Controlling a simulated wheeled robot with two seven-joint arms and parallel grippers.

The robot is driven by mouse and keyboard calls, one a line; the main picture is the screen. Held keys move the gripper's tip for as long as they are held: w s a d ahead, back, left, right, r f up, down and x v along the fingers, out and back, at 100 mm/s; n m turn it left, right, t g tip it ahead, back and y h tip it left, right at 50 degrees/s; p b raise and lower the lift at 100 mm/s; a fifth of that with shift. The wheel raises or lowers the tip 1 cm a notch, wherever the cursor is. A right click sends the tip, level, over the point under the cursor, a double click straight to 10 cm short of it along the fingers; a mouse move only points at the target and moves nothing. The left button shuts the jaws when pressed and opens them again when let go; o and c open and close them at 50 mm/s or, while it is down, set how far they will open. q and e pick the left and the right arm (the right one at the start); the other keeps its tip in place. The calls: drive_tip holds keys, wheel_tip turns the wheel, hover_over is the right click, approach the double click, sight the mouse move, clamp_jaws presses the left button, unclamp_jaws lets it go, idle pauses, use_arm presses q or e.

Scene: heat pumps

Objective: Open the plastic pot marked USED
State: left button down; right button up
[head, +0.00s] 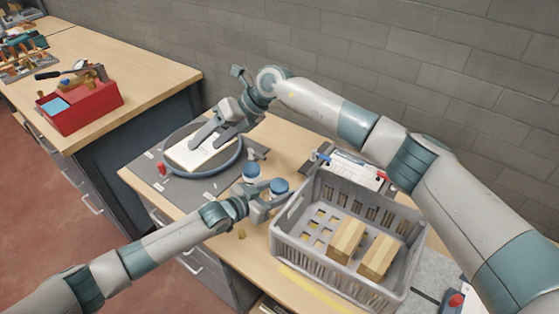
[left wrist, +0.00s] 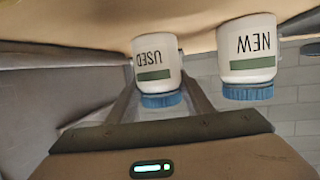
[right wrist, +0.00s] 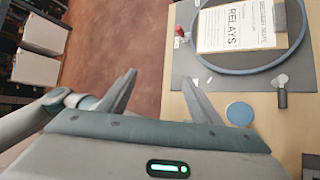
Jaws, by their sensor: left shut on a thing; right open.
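The white pot marked USED (left wrist: 154,52), with a green band and a blue lid, stands between the fingers of my left gripper (left wrist: 160,108), which is shut on it. In the head view its blue lid (head: 280,186) shows beside the grey crate, with my left gripper (head: 267,198) around the pot from the left. A similar pot marked NEW (left wrist: 248,55) stands next to it, outside the fingers; it also shows in the head view (head: 251,173). My right gripper (head: 214,134) is open and empty above the round tray. Its fingers (right wrist: 160,98) show apart in the right wrist view.
A round blue-grey tray (head: 185,174) holds a white item marked RELAYS (right wrist: 235,27). A grey crate (head: 330,272) with two cardboard boxes stands close on the right of the pots. A red toolbox (head: 95,110) stands on the other bench.

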drive_tip(key=w+a+r+m+t+y, duration=0.3)
drive_tip(key=w+r+m+y, duration=0.15)
drive_tip(key=r+m, duration=0.45)
drive_tip(key=w+a+r+m+t+y, duration=0.3)
drive_tip(key=w+r+m+t+y, duration=0.15)
drive_tip(key=r+m, duration=0.45)
drive_tip(key=w+d+r+m+t+h, duration=0.3)
drive_tip(key=w+d+m+t+h, duration=0.85)
drive_tip(key=m, duration=1.35)
drive_tip(key=d+f+m+g+h, duration=0.3)
drive_tip(key=d+f+m+g, duration=0.15)
drive_tip(key=f+m, duration=0.45)
drive_tip(key=d+f+m+g+h, duration=0.35)
drive_tip(key=d+f+m, duration=0.25)
drive_tip(key=f+m, duration=0.3)
drive_tip(key=s+d+f+m+g, duration=0.1)
drive_tip(key=s+f+m+g, duration=0.3)
drive_tip(key=s, duration=0.6)
drive_tip(key=s+f+m+g, duration=0.4)
drive_tip(key=s+f+g, duration=0.2)
drive_tip(key=s, duration=0.4)
drive_tip(key=shift+d+f+g, duration=0.35)
drive_tip(key=shift+d+g, duration=0.05)
